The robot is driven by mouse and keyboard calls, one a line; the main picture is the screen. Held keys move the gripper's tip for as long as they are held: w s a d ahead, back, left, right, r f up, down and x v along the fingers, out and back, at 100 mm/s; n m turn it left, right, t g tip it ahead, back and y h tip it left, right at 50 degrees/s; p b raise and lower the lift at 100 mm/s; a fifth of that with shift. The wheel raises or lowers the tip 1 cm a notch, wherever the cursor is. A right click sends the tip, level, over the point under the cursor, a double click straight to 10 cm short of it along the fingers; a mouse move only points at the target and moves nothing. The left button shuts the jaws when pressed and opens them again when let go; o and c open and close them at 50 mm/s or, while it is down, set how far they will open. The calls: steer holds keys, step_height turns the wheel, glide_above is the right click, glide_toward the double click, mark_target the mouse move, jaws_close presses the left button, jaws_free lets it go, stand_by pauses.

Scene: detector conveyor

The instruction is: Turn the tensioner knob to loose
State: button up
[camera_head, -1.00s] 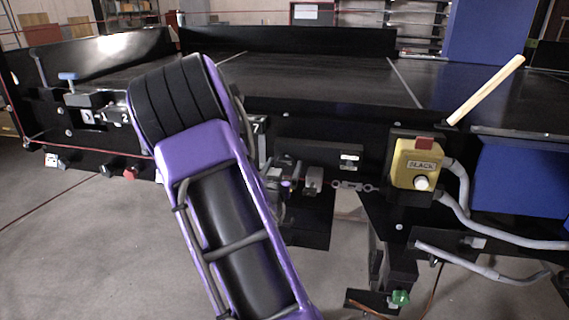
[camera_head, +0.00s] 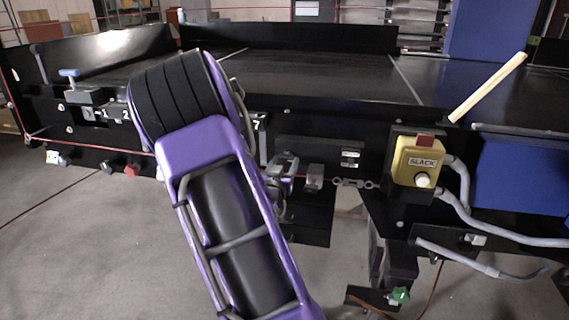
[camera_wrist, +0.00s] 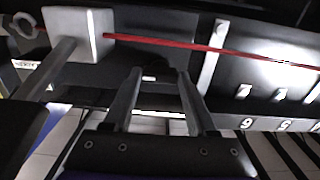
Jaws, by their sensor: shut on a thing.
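In the wrist view my gripper (camera_wrist: 153,78) has its two grey fingers around a dark thing, seen only as a small black shape between the fingertips. It is probably the tensioner knob (camera_wrist: 150,71), but its setting cannot be read. Beside it, a pale grey block (camera_wrist: 90,35) carries a taut red cord (camera_wrist: 185,46). In the head view my purple forearm hides most of this spot. The block (camera_head: 315,178) shows just right of it, with a chain link leading to a yellow box (camera_head: 420,162) that reads SLACK and has a round white button or lamp.
The black conveyor frame (camera_head: 320,155) runs behind, with white numbers along it. A blue-handled clamp (camera_head: 72,75) is at left, above a red button (camera_head: 131,170). A wooden stick (camera_head: 490,86) rises at right. Grey conduits (camera_head: 495,230) and a green knob (camera_head: 400,295) lie lower right.

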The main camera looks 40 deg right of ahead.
steer(key=shift+n, duration=0.4)
steer(key=n, duration=0.3)
steer(key=shift+n, duration=0.4)
steer(key=n, duration=0.4)
steer(key=shift+r+n, duration=0.1)
steer(key=shift+n, duration=0.2)
steer(key=n, duration=0.4)
steer(key=shift+p, duration=0.4)
steer(key=shift+n, duration=2.5)
steer(key=o, duration=1.4)
steer(key=shift+c, duration=0.2)
